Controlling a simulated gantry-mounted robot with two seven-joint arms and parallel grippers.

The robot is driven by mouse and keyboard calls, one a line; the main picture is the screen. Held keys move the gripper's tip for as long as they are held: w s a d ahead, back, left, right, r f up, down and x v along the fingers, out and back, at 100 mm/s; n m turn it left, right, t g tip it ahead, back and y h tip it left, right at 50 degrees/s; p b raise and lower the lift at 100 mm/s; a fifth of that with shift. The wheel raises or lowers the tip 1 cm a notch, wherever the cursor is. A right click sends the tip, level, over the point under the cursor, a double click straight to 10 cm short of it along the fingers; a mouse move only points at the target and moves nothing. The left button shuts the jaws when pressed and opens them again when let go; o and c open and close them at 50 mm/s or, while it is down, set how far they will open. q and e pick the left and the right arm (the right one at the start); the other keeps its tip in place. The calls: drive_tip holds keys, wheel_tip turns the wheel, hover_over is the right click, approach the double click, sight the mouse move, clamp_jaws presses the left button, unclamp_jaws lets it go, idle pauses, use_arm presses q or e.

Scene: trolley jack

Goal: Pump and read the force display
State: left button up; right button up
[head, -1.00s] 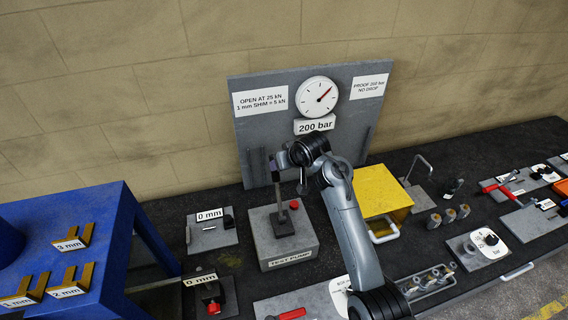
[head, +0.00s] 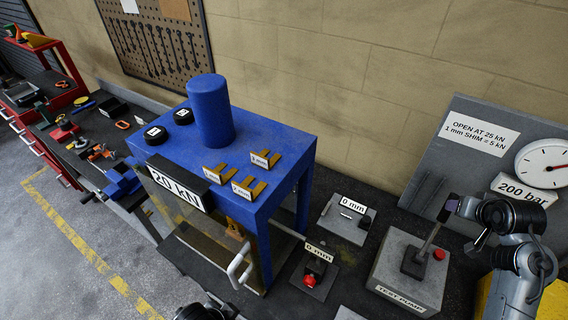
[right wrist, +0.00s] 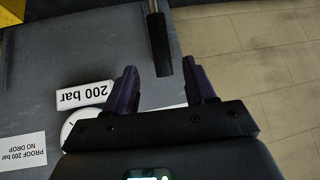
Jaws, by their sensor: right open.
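The force display (head: 178,185) on the front of the blue press frame (head: 290,160) reads "20 kN". The test pump (head: 395,285) is a grey block with a dark upright lever (head: 430,238) and a red knob (head: 439,254). The lever end (right wrist: 160,45) also shows in the right wrist view. My right gripper (right wrist: 164,88) is open, its two purple fingers either side of the lever end, with visible gaps. In the head view the right gripper (head: 455,207) is at the lever's top. The gauge (head: 545,162) has a "200 bar" label (head: 518,188).
Brass shims (head: 248,188) and two black discs (head: 170,125) lie on the press top around the blue cylinder (head: 211,108). A white handle (head: 240,266) juts from the press front. Two "0 mm" indicators (head: 350,215) stand between press and pump. A grey board rises behind the pump.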

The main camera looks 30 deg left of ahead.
idle(0.8)
